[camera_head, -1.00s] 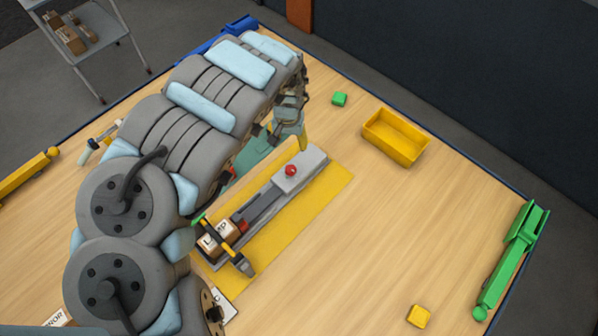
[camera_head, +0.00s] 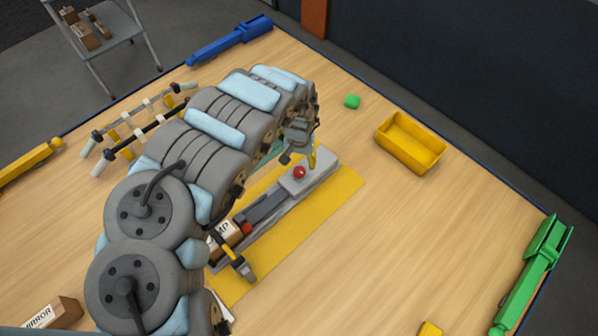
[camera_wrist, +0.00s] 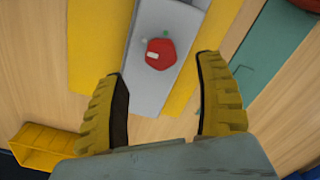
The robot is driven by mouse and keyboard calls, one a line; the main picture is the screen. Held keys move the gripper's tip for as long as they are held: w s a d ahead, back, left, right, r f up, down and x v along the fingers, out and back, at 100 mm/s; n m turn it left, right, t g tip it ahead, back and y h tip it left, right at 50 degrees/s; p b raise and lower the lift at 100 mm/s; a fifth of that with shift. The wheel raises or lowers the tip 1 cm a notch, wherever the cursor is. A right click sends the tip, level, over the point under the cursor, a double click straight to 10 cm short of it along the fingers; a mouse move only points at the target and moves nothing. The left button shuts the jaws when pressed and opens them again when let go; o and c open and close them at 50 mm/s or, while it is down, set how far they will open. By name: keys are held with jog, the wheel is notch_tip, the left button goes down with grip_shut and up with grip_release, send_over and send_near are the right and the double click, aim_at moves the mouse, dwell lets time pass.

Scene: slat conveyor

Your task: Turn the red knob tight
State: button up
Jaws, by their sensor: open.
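The red knob (camera_head: 299,172) sits on the grey block at the far end of a clamp-like fixture (camera_head: 262,208). In the wrist view the red knob (camera_wrist: 160,54) shows a small white mark on its side, with a small green spot on the grey plate beside it. My gripper (camera_wrist: 162,78) is open and empty, with one yellow ribbed finger to each side. The knob lies just beyond the fingertips, roughly between them, and I see no contact.
The fixture lies on a yellow mat (camera_head: 330,203). A brown labelled box (camera_head: 224,238) and a yellow-black clamp handle (camera_head: 236,258) sit at its near end. A rack (camera_head: 140,125) is left.

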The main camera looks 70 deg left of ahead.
aim_at(299, 171)
jog(key=shift+f+b, duration=0.5)
jog(key=shift+f, duration=2.75)
jog(key=c, duration=1.2)
